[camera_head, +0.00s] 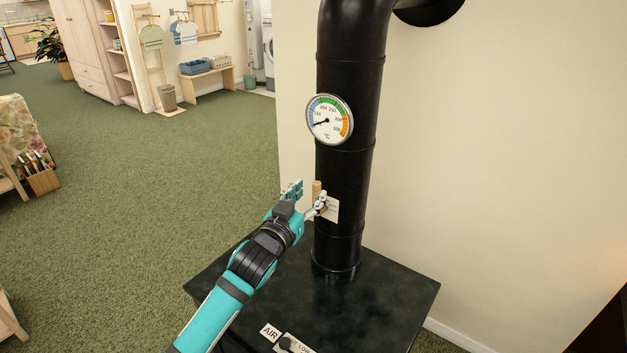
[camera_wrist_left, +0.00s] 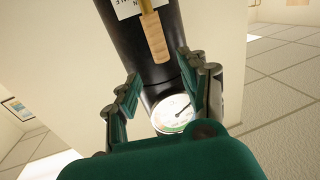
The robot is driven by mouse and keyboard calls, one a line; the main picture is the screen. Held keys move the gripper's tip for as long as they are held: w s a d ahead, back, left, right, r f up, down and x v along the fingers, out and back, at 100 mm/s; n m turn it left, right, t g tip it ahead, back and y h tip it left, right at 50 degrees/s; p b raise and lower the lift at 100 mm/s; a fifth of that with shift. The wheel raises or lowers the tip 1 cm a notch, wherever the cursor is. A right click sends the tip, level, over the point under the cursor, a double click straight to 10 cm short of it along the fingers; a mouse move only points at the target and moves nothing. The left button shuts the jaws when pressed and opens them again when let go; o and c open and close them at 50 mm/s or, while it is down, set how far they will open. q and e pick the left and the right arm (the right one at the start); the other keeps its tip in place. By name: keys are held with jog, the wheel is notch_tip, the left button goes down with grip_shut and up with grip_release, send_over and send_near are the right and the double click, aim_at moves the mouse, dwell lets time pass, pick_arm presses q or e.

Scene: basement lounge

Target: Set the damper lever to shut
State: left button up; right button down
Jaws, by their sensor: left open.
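The damper lever (camera_head: 316,188) has a light wooden handle and sits on the black flue pipe (camera_head: 345,180). In the left wrist view its wooden handle (camera_wrist_left: 154,38) hangs from a thin brass-coloured rod, in front of the pipe. A white label (camera_head: 333,209) is on the pipe behind it; its words are mostly hidden. My left gripper (camera_head: 306,197) is open at the lever, partly covering it. In the left wrist view the handle lies just past the gap between the fingertips (camera_wrist_left: 157,72), with no clear contact. My right gripper is not in view.
A round temperature dial (camera_head: 330,120) is on the pipe above the gripper. The dark stove top (camera_head: 390,300) lies below, with an AIR label (camera_head: 270,332) and knob at its front. A cream wall (camera_head: 500,150) stands close behind on the right. Green carpet on the left is open.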

aim_at(314, 183)
pick_arm(q)
jog(key=x, duration=0.5)
jog(key=shift+w+d+f, duration=0.1)
jog(key=shift+w+f, duration=0.1)
jog(key=shift+f, duration=0.1)
jog(key=shift+w, duration=0.3)
jog(key=shift+r, duration=0.1)
jog(key=shift+a+r, duration=0.1)
jog(key=shift+a, duration=0.3)
jog(key=shift+d, duration=0.2)
jog(key=shift+c, duration=0.8)
grip_shut()
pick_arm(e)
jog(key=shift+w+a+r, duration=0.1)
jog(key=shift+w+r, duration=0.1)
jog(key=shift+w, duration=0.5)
pick_arm(q)
jog(key=shift+w+d+f, duration=0.1)
jog(key=shift+d+f, duration=0.05)
jog(key=shift+f, duration=0.05)
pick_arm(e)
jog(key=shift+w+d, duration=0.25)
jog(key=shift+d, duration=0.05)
